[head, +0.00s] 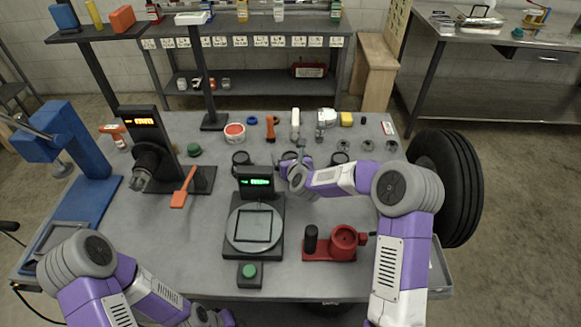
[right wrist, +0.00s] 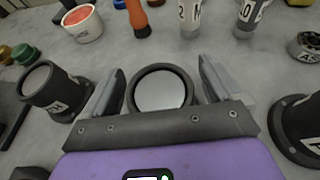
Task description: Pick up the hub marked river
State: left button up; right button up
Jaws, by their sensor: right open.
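Several hubs stand on the grey workbench (head: 180,245). My right gripper (head: 291,163) points down at the middle black hub near the bench's centre. In the right wrist view my right gripper (right wrist: 161,72) is open, with one finger on each side of that round black hub (right wrist: 160,90). Its label is out of sight. A second black hub (right wrist: 50,88) with a partly readable white label stands to the left. A third black hub (right wrist: 300,125), cut by the frame edge, stands to the right. I cannot read "river" on any. My left gripper is out of the head view.
A red and white tub (head: 235,133), an orange tool (head: 271,128) and small metal parts (head: 367,145) stand behind the hubs. A scale (head: 254,228) and a red fixture (head: 335,245) are in front. A black tyre (head: 452,185) stands beside the bench's right edge.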

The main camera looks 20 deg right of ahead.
jog(key=shift+c, duration=0.3)
jog(key=c, duration=1.5)
jog(key=shift+w+r, duration=0.1)
jog(key=shift+r, duration=0.05)
jog(key=shift+c, duration=0.4)
